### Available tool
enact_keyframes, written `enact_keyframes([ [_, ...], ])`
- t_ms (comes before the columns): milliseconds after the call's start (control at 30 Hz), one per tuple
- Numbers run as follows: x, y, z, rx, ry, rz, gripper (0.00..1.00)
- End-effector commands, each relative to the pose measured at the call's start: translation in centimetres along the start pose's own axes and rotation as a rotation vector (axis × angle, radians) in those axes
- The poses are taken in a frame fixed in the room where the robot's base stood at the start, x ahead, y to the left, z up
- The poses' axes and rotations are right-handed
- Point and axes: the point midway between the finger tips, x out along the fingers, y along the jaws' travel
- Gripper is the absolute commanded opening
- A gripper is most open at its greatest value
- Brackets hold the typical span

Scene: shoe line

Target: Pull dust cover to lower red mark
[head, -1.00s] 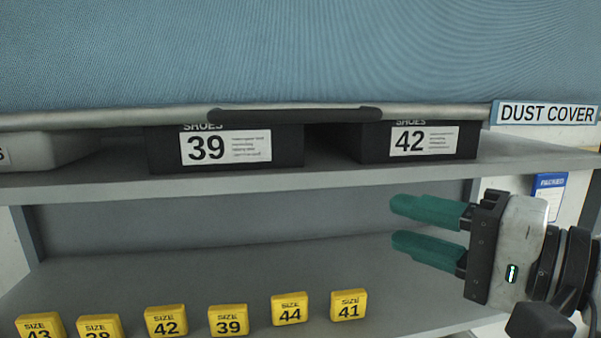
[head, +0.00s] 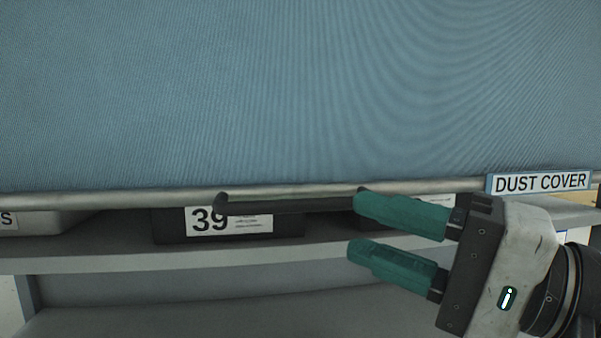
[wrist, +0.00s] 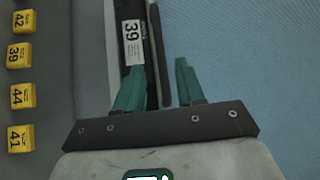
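The blue dust cover (head: 250,90) fills the upper head view and ends in a grey bottom bar (head: 120,198). A dark handle (head: 290,204) runs along that bar. In the wrist view the handle (wrist: 159,60) lies between my finger tips, and the cover (wrist: 250,60) fills the right side. My gripper (head: 356,222) has two green fingers, spread apart, at the handle's right end. The upper finger overlaps that end in the head view. My gripper (wrist: 156,80) is open in the wrist view; contact with the handle cannot be told. No red mark is visible.
A dark shoe box marked 39 (head: 230,226) sits on the shelf (head: 120,262) behind the bar, partly covered. A DUST COVER sign (head: 540,183) is at the right end. Yellow size tags (wrist: 20,96) show at left in the wrist view.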

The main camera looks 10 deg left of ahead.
Motion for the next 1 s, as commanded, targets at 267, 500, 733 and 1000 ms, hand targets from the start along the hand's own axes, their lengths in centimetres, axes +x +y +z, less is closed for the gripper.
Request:
enact_keyframes([
  [267, 3.9, -0.2, 0.2, 0.001, -0.004, 0.001, 0.38],
  [500, 7.3, -0.1, 0.1, 0.000, 0.000, 0.001, 0.38],
  [733, 8.5, 0.0, 0.0, -0.001, 0.002, 0.001, 0.38],
  [1000, 8.5, 0.1, 0.0, -0.001, 0.002, 0.001, 0.35],
])
